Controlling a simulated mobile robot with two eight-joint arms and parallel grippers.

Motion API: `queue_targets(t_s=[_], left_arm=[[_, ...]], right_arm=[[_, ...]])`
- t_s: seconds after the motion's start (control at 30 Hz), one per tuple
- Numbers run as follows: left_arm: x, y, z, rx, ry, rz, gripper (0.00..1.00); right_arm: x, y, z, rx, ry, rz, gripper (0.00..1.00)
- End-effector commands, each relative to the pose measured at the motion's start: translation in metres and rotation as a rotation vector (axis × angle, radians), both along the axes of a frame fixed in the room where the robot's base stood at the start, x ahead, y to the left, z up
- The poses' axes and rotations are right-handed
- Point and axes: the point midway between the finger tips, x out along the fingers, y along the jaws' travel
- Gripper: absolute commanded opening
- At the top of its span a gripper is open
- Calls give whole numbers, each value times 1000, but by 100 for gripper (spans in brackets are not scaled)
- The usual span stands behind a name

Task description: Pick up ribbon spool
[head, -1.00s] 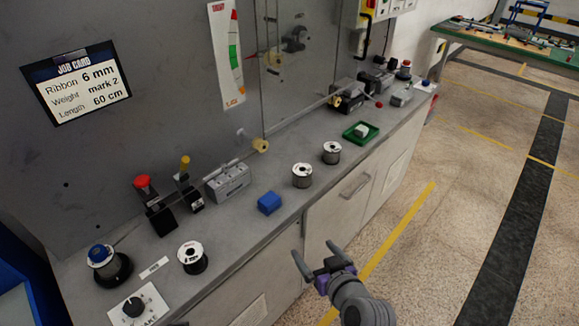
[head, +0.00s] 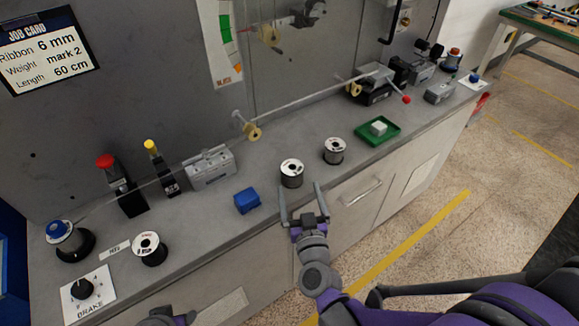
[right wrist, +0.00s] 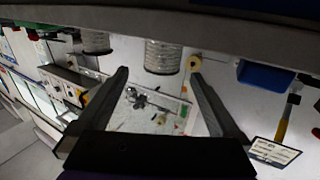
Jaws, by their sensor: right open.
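Three loose ribbon spools with white tops and dark sides stand upright on the grey bench: one (head: 292,173) at the middle, one (head: 334,151) to its right, and one (head: 150,248) at the left. My right gripper (head: 303,203) is open and empty at the bench's front edge, just in front of the middle spool, with no visible contact. In the right wrist view, a ribbed grey spool (right wrist: 163,56) shows between the open fingers and beyond them, and another (right wrist: 96,42) to the left. A dark and purple part of my left arm shows at the bottom edge; its jaws cannot be made out.
A blue block (head: 246,201) lies left of the middle spool. A green tray (head: 366,137) with a white block stands to the right. A ribbon line runs behind, past a yellow roller (head: 253,132). A brake dial (head: 84,290) is at front left.

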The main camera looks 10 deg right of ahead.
Motion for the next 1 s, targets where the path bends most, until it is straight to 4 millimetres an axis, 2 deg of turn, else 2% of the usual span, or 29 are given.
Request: queue_targets(t_s=[0.17, 0.4, 0.67, 0.9, 1.0], left_arm=[[0, 0, -1, 0, 0, 0, 50], [0, 0, 3, 0, -1, 0, 50], [0, 0, 5, 0, -1, 0, 50], [1, 0, 9, 0, -3, 0, 50], [1, 0, 10, 0, -3, 0, 50]], right_arm=[[4, -4, -2, -2, -9, -23, 100], [41, -8, -2, -3, -10, -24, 100], [62, -8, -2, -3, -9, -23, 100], [98, -7, -2, -2, -9, -23, 100], [106, -8, -2, -3, -9, -23, 100]])
